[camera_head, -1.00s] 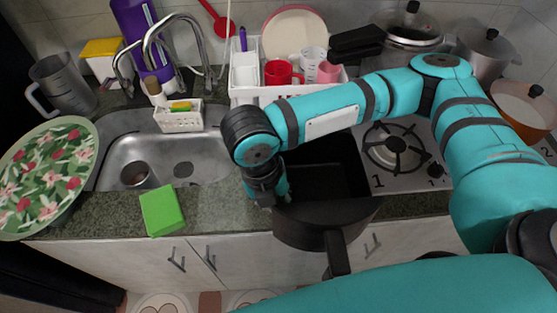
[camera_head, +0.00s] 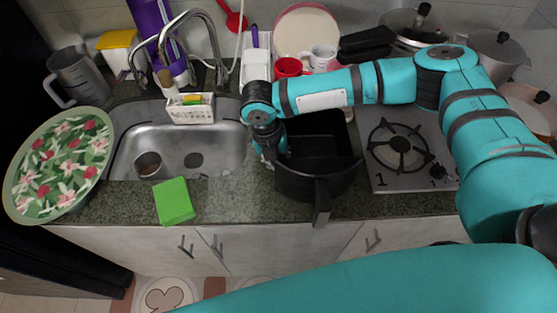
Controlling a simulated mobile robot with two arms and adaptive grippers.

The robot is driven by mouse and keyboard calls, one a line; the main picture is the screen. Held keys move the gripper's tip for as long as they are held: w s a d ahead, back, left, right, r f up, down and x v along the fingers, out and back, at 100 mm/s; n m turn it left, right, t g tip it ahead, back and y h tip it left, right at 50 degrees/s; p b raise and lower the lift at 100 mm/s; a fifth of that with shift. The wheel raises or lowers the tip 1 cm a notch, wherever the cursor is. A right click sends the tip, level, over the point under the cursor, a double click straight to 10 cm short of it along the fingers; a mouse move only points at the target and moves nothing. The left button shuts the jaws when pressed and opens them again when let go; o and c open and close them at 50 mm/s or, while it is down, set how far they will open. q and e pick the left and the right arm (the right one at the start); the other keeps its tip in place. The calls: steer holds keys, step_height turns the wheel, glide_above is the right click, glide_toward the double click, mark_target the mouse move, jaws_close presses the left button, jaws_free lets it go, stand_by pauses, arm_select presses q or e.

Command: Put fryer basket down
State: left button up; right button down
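The black fryer basket (camera_head: 318,187) is between the sink and the stove, upright, with its handle (camera_head: 321,204) pointing out past the counter's front edge. It looks level and seems to rest on the counter, but its underside is hidden. My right gripper (camera_head: 271,155) points down at the basket's left rim, touching or very close to it. Its fingers are small and dark, so I cannot tell whether they are shut on the rim. My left gripper is out of view.
The sink (camera_head: 135,160) is to the left, with a green sponge-like block (camera_head: 174,202) on its front edge. The gas burner (camera_head: 400,147) is to the right. A dish rack with a red mug (camera_head: 288,67) stands behind. A floral plate (camera_head: 60,165) is at far left.

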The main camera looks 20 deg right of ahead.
steer(key=shift+f, duration=0.1)
steer(key=c, duration=1.5)
jaws_free()
steer(key=r, duration=0.4)
steer(key=a+r+b, duration=0.1)
steer(key=r, duration=0.3)
steer(key=a+r+b, duration=0.1)
steer(key=r, duration=0.3)
steer(key=shift+w+r, duration=0.1)
steer(key=shift+w, duration=0.15)
